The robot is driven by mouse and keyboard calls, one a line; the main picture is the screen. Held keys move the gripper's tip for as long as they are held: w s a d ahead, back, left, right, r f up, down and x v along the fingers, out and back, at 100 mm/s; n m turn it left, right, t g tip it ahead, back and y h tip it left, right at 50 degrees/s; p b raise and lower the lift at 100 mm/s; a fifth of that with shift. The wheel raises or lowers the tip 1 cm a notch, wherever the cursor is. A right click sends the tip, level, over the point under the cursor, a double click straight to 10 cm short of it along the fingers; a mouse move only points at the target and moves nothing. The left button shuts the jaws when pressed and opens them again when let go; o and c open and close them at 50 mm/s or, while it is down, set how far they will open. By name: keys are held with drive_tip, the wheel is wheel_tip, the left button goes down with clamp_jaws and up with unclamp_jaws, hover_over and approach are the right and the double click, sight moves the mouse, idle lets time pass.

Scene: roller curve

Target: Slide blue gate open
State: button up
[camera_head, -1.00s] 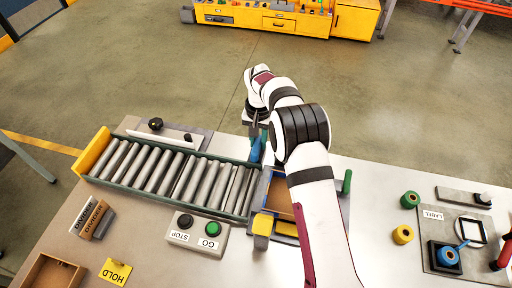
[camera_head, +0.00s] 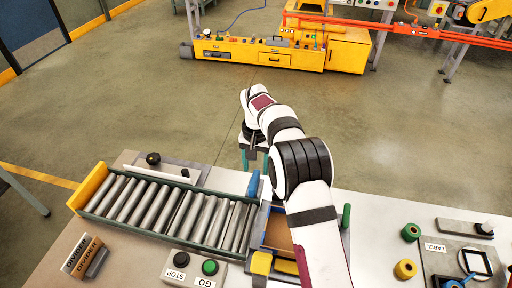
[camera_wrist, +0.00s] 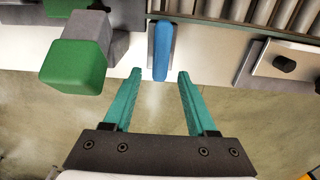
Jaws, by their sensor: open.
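The blue gate (camera_head: 253,185) is a narrow upright piece at the right end of the roller conveyor, beside the tray. In the wrist view the blue gate (camera_wrist: 162,50) lies just beyond my fingertips, lined up with the gap between them. My gripper (camera_head: 254,165) is at the far edge of the table, past the gate. In the wrist view my gripper (camera_wrist: 159,72) is open, its two teal fingers apart with nothing between them. My arm partly hides the tray.
The roller conveyor (camera_head: 168,206) lies left of the gate. A tray (camera_head: 279,232) is to its right, with a green post (camera_head: 346,216) on its far side, also large in the wrist view (camera_wrist: 75,65). The STOP and GO box (camera_head: 195,268) sits in front. Open floor lies behind the table.

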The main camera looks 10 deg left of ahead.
sight(256, 173)
wheel_tip(256, 173, up, 12)
drive_tip(key=shift+f, duration=0.25)
idle(0.5)
drive_tip(key=s+d+r+m+y, duration=0.1)
drive_tip(key=s+d+r, duration=0.3)
drive_tip(key=s+d, duration=0.35)
drive_tip(key=s+d+r+m, duration=0.2)
drive_tip(key=s+d+r, duration=0.2)
drive_tip(key=s+d, duration=0.3)
drive_tip(key=s+d+f+m, duration=0.1)
drive_tip(key=s+d+f, duration=0.1)
drive_tip(key=s, duration=0.8)
drive_tip(key=s+d+f+m, duration=0.1)
drive_tip(key=s+f, duration=0.3)
drive_tip(key=s, duration=0.7)
drive_tip(key=shift+s+d+f+m+y, duration=0.15)
drive_tip(key=shift+d+f+m+y, duration=0.2)
drive_tip(key=shift+d, duration=0.3)
